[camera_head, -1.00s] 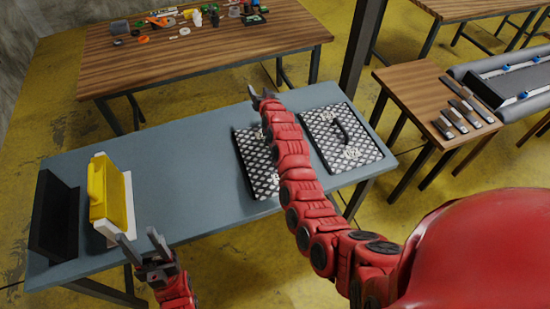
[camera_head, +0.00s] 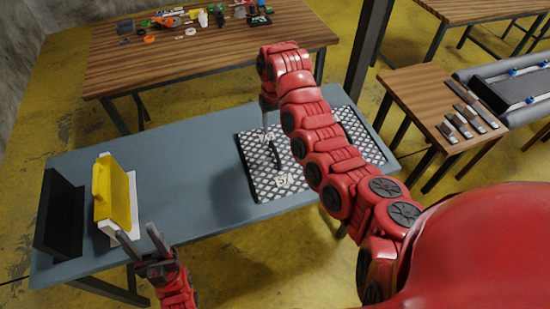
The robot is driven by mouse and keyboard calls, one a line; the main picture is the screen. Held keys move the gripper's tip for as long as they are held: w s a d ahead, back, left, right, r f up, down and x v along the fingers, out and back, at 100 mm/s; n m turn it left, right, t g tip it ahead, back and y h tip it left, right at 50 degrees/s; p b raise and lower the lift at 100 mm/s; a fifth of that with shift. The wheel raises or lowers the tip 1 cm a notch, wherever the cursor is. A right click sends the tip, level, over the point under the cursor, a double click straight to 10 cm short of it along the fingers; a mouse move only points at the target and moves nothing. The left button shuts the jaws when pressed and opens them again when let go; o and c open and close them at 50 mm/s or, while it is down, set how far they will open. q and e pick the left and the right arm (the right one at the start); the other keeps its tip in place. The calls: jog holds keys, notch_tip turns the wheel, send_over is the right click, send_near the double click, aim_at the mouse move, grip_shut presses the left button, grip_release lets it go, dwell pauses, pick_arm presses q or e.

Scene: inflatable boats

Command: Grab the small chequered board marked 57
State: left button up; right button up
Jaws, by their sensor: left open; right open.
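A small black-and-white chequered board (camera_head: 262,178) lies flat on the grey-blue table, with a dark handle on its middle and white number labels. The lower label looks like 57, but it is small. A second chequered board (camera_head: 372,150) lies to its right, mostly hidden behind my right arm; its number cannot be read. My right gripper (camera_head: 266,128) points down at the far edge of the left board, partly hidden by its own wrist; whether it touches cannot be told. My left gripper (camera_head: 140,240) is open and empty at the table's near edge.
The grey-blue table (camera_head: 190,175) has free room in its middle. A yellow piece in a white holder (camera_head: 113,195) and a black angled stand (camera_head: 60,215) are at its left. A wooden table (camera_head: 200,60) with small parts stands behind; another (camera_head: 420,95) with metal tools is right.

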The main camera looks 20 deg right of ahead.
send_over(275, 150)
jog(key=f, duration=0.6)
jog(key=shift+w+f, duration=0.15)
jog(key=shift+w, duration=0.05)
jog(key=shift+f+p, duration=0.35)
jog(key=shift+f, duration=0.25)
jog(key=shift+s+f+p, duration=0.1)
jog(key=shift+f+p, duration=0.15)
jog(key=shift+p, duration=0.05)
jog(key=f+p, duration=0.1)
jog(key=f, duration=0.2)
jog(key=shift+s+f, duration=0.2)
jog(key=shift+f, duration=0.65)
grip_shut()
